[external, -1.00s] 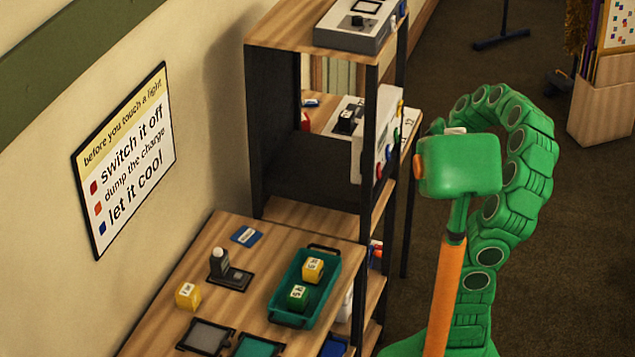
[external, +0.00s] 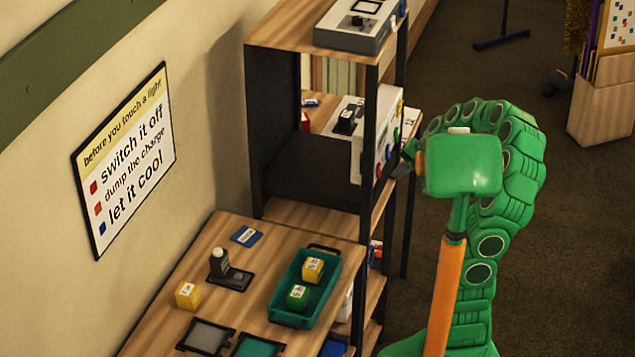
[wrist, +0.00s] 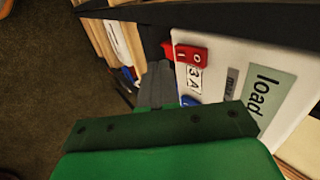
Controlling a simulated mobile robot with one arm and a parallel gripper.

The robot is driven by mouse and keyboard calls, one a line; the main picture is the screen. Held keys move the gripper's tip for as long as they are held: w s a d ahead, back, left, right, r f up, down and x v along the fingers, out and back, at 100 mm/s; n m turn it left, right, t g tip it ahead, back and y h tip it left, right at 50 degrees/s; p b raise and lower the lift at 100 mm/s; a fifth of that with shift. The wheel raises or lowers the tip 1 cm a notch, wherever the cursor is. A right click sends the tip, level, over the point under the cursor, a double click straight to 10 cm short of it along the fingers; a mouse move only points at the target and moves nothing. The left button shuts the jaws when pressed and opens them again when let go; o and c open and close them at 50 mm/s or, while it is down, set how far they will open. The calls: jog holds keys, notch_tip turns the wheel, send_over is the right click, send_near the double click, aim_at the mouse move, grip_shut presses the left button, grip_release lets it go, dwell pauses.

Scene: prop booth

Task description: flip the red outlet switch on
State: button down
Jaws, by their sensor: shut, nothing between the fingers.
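The red outlet switch (wrist: 191,56) is a red rocker with white marks on a white panel (wrist: 222,48), in the wrist view. Which side of it is pressed in I cannot tell. The panel belongs to the white unit (external: 369,135) on the shelf in the external view. My gripper (wrist: 159,72) is shut and empty, its dark fingertips just left of and below the red switch in the wrist view. Whether they touch it I cannot tell. In the external view my gripper (external: 401,165) points left at the unit's front.
A blue part (wrist: 190,101) sits on the panel near my fingers, partly hidden. A "load" label (wrist: 264,92) is beside it. A dark shelf post (external: 370,130) stands by the unit. A teal tray (external: 327,309) with two blocks is on the lower table. Open floor lies right.

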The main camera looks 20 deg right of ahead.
aim_at(380, 175)
jog(key=shift+w+a+f, duration=0.25)
jog(key=shift+w+a, duration=0.3)
jog(key=shift+w+a+f, duration=0.25)
jog(key=shift+w+a, duration=0.3)
jog(key=shift+w+f, duration=0.1)
jog(key=shift+w, duration=0.05)
jog(key=shift+r, duration=0.2)
jog(key=shift+r, duration=0.6)
jog(key=s+d+r, duration=0.6)
jog(key=s+d, duration=0.2)
jog(key=shift+s+d+r, duration=0.15)
jog(key=shift+s, duration=0.1)
dwell(0.4)
